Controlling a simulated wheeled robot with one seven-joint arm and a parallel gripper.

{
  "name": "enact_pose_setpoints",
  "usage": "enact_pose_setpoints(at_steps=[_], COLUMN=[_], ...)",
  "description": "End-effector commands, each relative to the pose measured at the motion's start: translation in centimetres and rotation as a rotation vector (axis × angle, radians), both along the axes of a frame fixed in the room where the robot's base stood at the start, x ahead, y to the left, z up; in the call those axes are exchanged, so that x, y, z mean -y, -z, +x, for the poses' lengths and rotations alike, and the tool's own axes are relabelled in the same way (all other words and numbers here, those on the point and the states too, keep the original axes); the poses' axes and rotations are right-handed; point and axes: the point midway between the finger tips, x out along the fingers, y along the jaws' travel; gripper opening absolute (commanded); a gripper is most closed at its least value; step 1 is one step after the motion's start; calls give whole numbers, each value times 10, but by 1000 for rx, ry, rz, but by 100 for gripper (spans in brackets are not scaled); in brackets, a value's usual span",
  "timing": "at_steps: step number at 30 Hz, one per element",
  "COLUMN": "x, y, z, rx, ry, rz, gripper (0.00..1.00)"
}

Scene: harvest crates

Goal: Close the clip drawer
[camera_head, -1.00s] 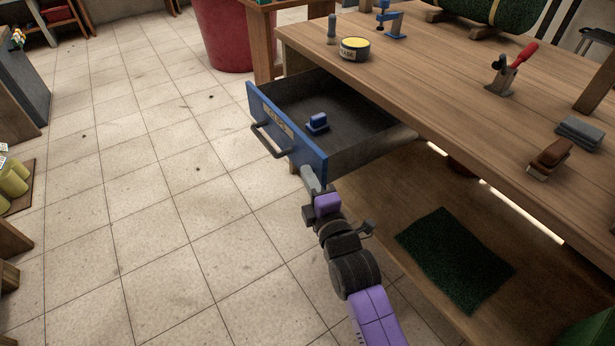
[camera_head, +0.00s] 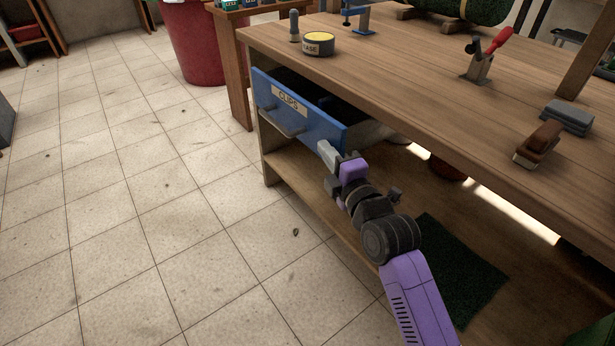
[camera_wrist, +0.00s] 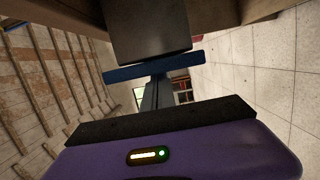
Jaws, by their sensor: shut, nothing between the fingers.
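The clip drawer (camera_head: 318,124) has a blue front with a "CLIPS" label and a grey bar handle (camera_head: 281,124). It sits under the workbench top and is partly open, with a dark gap showing behind its front. My gripper (camera_head: 325,150) is shut and empty, its tip at the lower right end of the drawer front. In the wrist view the drawer front's blue edge (camera_wrist: 120,73) lies across the shut fingers (camera_wrist: 153,92), with the grey drawer body (camera_wrist: 150,30) beyond. Whether the fingertips touch the front, I cannot tell exactly.
The wooden workbench (camera_head: 420,75) holds a yellow-topped tin (camera_head: 318,43), a red-handled clamp (camera_head: 483,60) and a brown brush (camera_head: 540,143). A lower shelf with a green mat (camera_head: 465,270) lies beneath. The tiled floor at left is clear.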

Motion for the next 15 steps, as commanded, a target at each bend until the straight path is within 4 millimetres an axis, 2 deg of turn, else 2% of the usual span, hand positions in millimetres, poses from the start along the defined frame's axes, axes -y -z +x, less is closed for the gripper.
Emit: enact_pose_setpoints(at_steps=[1, 6, 15], x=[11, 33, 55], y=[8, 6, 2], z=[7, 22, 36], rx=[5, 3, 0], ry=[5, 3, 3], rz=[-1, -2, -1], gripper=[0, 0, 0])
